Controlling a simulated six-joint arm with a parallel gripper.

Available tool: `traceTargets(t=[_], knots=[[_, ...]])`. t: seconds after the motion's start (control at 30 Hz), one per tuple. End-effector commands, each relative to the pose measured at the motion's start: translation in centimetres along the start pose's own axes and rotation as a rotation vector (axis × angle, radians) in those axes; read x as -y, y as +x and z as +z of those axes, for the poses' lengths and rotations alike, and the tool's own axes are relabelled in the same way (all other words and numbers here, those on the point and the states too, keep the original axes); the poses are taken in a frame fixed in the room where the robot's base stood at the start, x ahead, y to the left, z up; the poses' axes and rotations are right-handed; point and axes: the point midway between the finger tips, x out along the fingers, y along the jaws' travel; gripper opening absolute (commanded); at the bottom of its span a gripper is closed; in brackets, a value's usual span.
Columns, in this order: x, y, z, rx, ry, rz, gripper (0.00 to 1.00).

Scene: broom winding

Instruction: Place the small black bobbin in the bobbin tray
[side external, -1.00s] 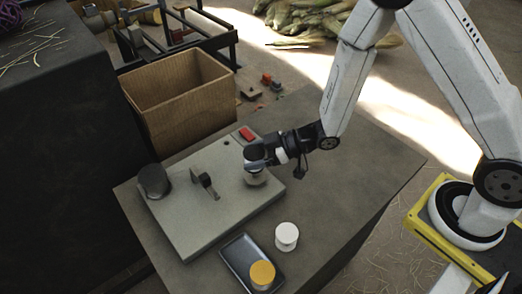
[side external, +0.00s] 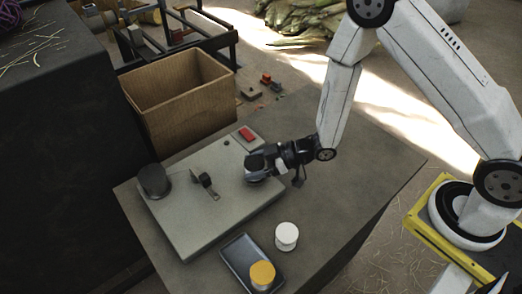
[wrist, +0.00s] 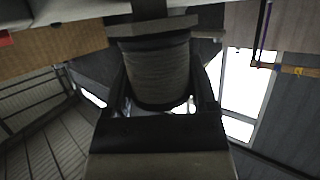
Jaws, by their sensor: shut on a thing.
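My gripper (side external: 258,171) is low over the right part of the grey machine plate (side external: 205,235). It is shut on the small black bobbin (wrist: 160,72), which shows in the wrist view as a dark ribbed cylinder between the two fingers. In the side view the fingers mostly hide the bobbin, and I cannot tell whether it touches the plate. The bobbin tray (side external: 236,250) is a dark shallow rectangle at the table's front. A bobbin with a yellow top (side external: 262,275) stands in its near end.
A white bobbin (side external: 287,236) stands just right of the tray. On the plate are a dark cylinder (side external: 154,181), a small black post (side external: 206,181) and a red block (side external: 247,133). A wooden bin (side external: 180,95) stands behind. The table right of the plate is clear.

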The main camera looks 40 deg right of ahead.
Motion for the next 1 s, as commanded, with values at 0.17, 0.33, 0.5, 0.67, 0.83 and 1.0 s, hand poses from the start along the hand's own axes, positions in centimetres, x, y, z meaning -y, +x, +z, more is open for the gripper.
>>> traceTargets(t=[0.17,0.33,0.5,0.67,0.83,1.0], knots=[[0.0,0.1,0.3,0.0,0.001,0.0,0.77],[0.0,0.1,0.3,0.0,0.0,0.0,1.0],[0.0,0.1,0.3,0.0,0.0,0.0,1.0],[-0.1,-0.5,0.3,0.0,0.001,0.001,1.0],[-0.1,-2.1,0.3,0.001,0.002,0.003,1.0],[-0.1,-4.3,0.2,0.0,0.001,0.003,1.0]])
